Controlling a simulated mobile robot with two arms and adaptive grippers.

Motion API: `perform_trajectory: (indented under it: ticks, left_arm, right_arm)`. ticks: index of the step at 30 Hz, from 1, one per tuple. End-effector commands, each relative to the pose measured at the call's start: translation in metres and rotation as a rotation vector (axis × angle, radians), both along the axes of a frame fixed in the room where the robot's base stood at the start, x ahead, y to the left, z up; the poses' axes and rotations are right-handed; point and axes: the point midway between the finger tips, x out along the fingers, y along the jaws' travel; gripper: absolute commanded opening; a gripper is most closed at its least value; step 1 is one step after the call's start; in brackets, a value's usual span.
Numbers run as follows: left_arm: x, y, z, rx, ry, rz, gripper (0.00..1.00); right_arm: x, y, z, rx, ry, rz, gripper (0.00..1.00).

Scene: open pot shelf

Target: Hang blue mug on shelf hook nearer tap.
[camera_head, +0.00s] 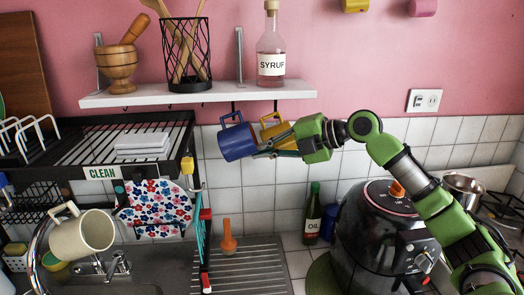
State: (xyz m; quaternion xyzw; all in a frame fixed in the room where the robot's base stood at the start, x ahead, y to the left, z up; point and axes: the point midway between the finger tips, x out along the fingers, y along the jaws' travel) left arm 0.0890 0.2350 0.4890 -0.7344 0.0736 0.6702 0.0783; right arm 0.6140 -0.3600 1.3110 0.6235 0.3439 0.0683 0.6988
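The blue mug (237,142) is under the front of the white wall shelf (190,97), tilted with its handle up. Its handle is close below the left dark hook (234,106); I cannot tell whether they touch. My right gripper (262,153) reaches in from the right, its fingers at the mug's right rim, and appears shut on it. A second hook (275,105) is further right. The tap (116,265) is at the lower left by the sink, so the left hook is nearer it. My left gripper is not in view.
A yellow mug (276,130) is right behind my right gripper, under the second hook. A syrup bottle (271,52), wire utensil holder (188,60) and mortar (118,68) stand on the shelf. A black dish rack (90,150) is left; a cream mug (82,236) shows near the sink.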

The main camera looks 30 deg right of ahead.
Motion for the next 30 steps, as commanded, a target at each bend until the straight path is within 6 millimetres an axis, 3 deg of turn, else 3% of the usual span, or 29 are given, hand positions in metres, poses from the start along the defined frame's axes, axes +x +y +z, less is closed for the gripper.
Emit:
perform_trajectory:
  ticks: [2,5,6,19,30]
  left_arm:
    - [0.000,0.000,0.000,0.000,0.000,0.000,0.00]
    - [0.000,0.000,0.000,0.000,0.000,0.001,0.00]
    - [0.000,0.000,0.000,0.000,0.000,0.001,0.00]
    - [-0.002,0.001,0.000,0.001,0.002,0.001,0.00]
    - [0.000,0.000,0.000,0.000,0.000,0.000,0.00]
  right_arm:
    - [0.000,0.000,0.001,0.001,-0.003,-0.001,0.00]
    - [0.000,0.000,0.001,0.001,-0.002,-0.001,0.21]
    - [0.000,0.000,0.001,0.000,-0.002,-0.001,0.24]
    - [-0.004,-0.003,0.001,-0.001,0.003,-0.001,0.24]
    - [-0.043,-0.030,0.021,-0.001,0.002,-0.001,0.24]
